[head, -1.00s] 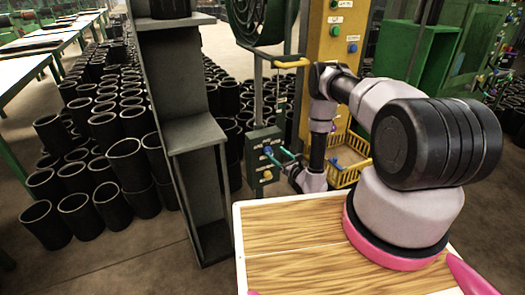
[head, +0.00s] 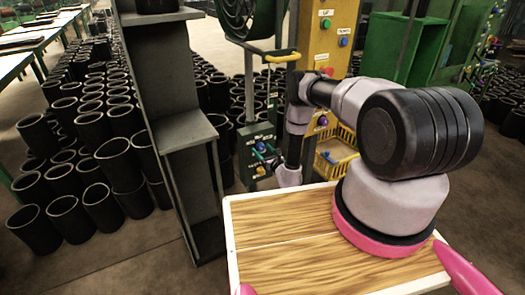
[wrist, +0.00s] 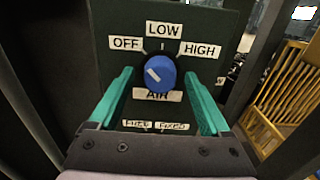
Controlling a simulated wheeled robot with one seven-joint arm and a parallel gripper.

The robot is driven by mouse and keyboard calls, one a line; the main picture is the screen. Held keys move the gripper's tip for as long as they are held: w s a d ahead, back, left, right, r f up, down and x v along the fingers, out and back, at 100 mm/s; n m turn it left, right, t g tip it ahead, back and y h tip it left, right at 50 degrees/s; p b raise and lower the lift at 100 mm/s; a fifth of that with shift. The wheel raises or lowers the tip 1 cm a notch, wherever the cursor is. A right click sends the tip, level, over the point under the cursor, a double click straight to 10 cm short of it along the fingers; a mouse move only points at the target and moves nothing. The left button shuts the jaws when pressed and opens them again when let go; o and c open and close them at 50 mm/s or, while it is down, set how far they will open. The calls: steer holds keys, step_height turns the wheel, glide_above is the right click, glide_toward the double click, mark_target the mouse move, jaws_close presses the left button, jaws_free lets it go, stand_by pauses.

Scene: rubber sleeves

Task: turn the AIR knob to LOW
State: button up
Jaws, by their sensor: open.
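The AIR knob (wrist: 161,74) is blue and round, with a white mark, on a dark green panel (wrist: 215,30) in the wrist view. Its white mark slants to the upper left, toward the OFF label (wrist: 126,43). The LOW label (wrist: 163,30) is straight above the knob and the HIGH label (wrist: 200,51) is to the upper right. My gripper (wrist: 158,76) is open, with one teal finger on each side of the knob and a visible gap to it. In the head view my gripper (head: 266,156) is small, at the green control box (head: 251,140).
More labels (wrist: 155,126) sit below the knob, between the fingers. A yellow basket (head: 335,163) stands right of the box, beside a yellow post (head: 325,45). A grey steel column (head: 170,75) and stacks of black rubber sleeves (head: 95,130) are on the left.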

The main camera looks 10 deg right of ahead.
steer(key=shift+w, duration=0.2)
steer(key=shift+c, duration=0.3)
jaws_close()
steer(key=shift+m, duration=0.4)
steer(key=m, duration=0.2)
steer(key=shift+m, duration=0.4)
steer(key=shift+a+m, duration=0.1)
steer(key=shift+m, duration=2.5)
